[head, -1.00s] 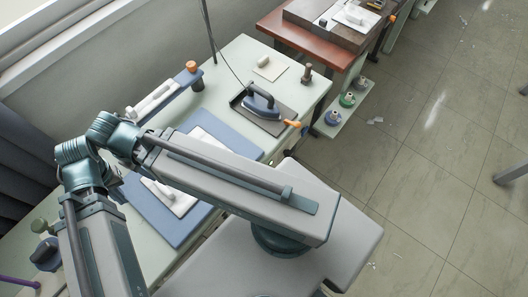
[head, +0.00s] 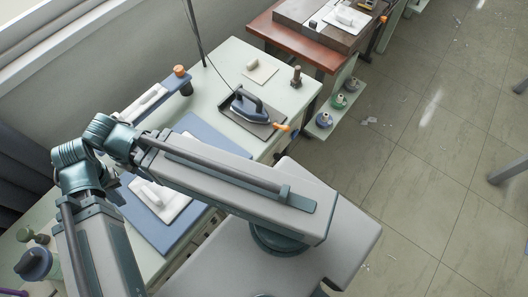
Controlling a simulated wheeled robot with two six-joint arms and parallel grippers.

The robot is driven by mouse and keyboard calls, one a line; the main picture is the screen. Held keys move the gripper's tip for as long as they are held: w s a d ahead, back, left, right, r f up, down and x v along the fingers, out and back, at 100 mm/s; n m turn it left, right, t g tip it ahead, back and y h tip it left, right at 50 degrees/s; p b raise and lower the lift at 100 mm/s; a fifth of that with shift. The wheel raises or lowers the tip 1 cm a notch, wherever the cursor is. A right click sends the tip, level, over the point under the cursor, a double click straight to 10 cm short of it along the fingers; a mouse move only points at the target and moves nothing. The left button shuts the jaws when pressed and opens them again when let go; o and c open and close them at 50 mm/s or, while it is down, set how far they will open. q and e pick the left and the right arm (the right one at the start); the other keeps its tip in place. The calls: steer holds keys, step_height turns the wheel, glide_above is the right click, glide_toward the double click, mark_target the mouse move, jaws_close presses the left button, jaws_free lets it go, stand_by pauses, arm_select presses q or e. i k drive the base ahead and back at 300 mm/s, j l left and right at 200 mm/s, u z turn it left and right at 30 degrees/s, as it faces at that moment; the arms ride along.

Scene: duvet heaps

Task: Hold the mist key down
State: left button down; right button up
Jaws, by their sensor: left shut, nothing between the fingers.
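A blue-grey iron (head: 250,104) with a raised dark handle stands on a dark rest plate (head: 272,133) on the pale green table. A mist key is too small to make out on it. My left arm crosses the view, with its elbow over the table's left part. Only a dark bit of my left gripper (head: 114,190) seems to show beside that arm, left of the blue pad. It is shut and empty, well away from the iron. Its fingertips are largely hidden. My right gripper is out of view.
A blue pad (head: 158,229) with a white block (head: 152,194) lies partly under my arm. An orange-capped post (head: 181,80), a small brown stand (head: 296,76) and a pale card (head: 262,72) are on the table (head: 225,62). A red-brown bench (head: 280,38) stands behind. Floor at right is mostly clear.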

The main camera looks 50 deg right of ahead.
mark_target(295, 133)
steer(key=k+l, duration=0.1)
steer(key=l, duration=0.35)
steer(key=k+l, duration=0.1)
steer(key=l, duration=0.3)
steer(key=k+l, duration=0.1)
steer(key=l, duration=0.35)
steer(key=k+l+u, duration=0.1)
steer(key=l, duration=0.35)
steer(key=k+l, duration=0.1)
steer(key=l, duration=0.35)
steer(key=z, duration=0.8)
steer(key=u, duration=0.8)
steer(key=l+u, duration=0.5)
steer(key=l, duration=0.15)
steer(key=k+j, duration=0.05)
